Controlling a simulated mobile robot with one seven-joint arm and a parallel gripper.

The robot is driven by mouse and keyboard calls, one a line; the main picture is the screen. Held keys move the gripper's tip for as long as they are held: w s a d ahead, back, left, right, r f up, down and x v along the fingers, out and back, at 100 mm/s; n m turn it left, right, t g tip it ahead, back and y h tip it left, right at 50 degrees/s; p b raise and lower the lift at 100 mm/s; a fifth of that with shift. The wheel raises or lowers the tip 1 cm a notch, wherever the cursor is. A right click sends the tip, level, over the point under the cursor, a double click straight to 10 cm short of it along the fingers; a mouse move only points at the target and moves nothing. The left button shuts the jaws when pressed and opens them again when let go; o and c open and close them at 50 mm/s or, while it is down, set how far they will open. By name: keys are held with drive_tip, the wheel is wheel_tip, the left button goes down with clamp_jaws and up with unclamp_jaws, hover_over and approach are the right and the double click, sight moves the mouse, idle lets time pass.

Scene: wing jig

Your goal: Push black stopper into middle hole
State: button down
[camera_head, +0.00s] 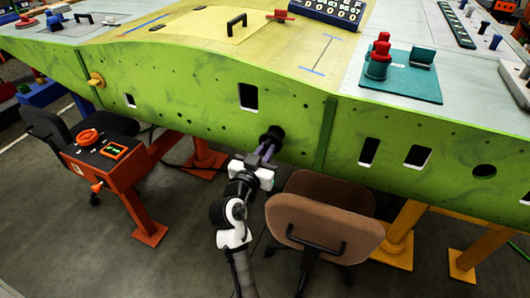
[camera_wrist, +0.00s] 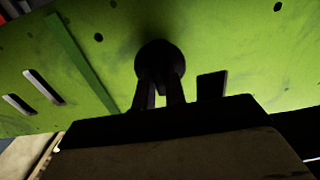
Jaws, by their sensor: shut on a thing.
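The black stopper (camera_head: 273,134) is at the green wing panel (camera_head: 200,97), between a rectangular cutout and a vertical green rib. In the wrist view the stopper (camera_wrist: 160,60) shows as a dark round disc against the panel. My gripper (camera_head: 266,149) is shut on the stopper from the front. In the wrist view its two fingers (camera_wrist: 161,84) reach up to the disc. The stopper covers the panel behind it, so I cannot see the middle hole or tell how deep the stopper sits. An open round hole (camera_head: 484,171) shows farther right.
A brown chair (camera_head: 322,222) stands just right of my arm, below the panel. A red control box (camera_head: 103,158) and a dark chair (camera_head: 50,130) are at the left. Orange and yellow supports (camera_head: 400,238) hold the wing. Tools lie on top.

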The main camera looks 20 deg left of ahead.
sight(271, 142)
drive_tip(key=shift+w, duration=0.25)
drive_tip(key=shift+w+d, duration=0.1)
drive_tip(key=shift+w, duration=1.75)
drive_tip(key=shift+w, duration=0.1)
drive_tip(key=c, duration=1.4)
unclamp_jaws()
drive_tip(key=shift+o, duration=0.2)
drive_tip(key=s+b, duration=0.4)
drive_tip(key=s, duration=1)
drive_tip(key=shift+a, duration=0.25)
drive_tip(key=shift+r, duration=0.15)
